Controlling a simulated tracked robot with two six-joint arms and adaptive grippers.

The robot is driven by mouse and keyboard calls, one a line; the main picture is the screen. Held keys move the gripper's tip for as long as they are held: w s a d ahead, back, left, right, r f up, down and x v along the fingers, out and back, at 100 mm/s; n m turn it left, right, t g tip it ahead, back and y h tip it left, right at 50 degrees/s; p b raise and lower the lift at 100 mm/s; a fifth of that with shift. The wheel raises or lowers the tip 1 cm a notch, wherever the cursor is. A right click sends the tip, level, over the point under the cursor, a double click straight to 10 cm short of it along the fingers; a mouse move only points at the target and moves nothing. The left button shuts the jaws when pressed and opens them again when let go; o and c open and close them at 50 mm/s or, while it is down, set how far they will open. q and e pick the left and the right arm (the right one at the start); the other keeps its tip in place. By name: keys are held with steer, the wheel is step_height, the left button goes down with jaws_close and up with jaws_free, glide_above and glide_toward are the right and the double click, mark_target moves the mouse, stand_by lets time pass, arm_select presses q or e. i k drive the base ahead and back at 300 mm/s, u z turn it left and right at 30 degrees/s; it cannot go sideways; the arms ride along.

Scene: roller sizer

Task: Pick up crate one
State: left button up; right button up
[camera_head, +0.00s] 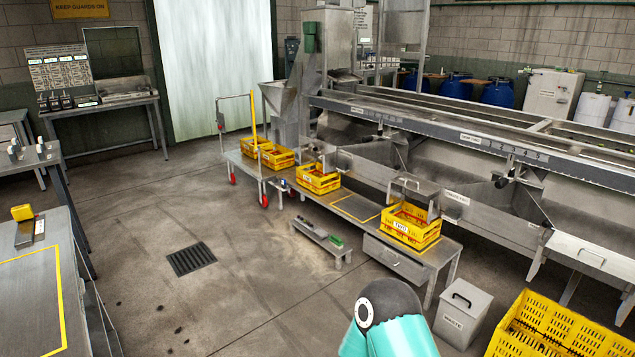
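Several yellow crates stand on a long low metal bench in the middle of the view. The nearest yellow crate (411,233) has a white label that seems to read TWO and holds something reddish. A second yellow crate (318,183) stands further back, and two more, a yellow crate (277,160) and a yellow crate (254,148), are at the far end. Their labels are too small to read, so I cannot tell which is crate one. Neither of my grippers is in view; only a teal and dark grey part of my arm shows at the bottom.
The bench (352,208) stands beside a large sizer machine (480,137). A lidded grey bin (462,312) and a big yellow perforated crate (560,330) are at the lower right. A steel table (28,300) is at left. Open floor with a drain grate (191,259) lies between.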

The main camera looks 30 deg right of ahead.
mark_target(315, 180)
steer(key=z, duration=0.95)
steer(key=k, duration=1.05)
steer(key=z, duration=0.6)
steer(key=i, duration=1.55)
steer(key=u, duration=1.15)
steer(key=i, duration=1.55)
steer(key=u, duration=0.45)
steer(key=i, duration=2.7)
steer(key=z, duration=0.2)
steer(key=i, duration=1.4)
steer(key=z, duration=0.35)
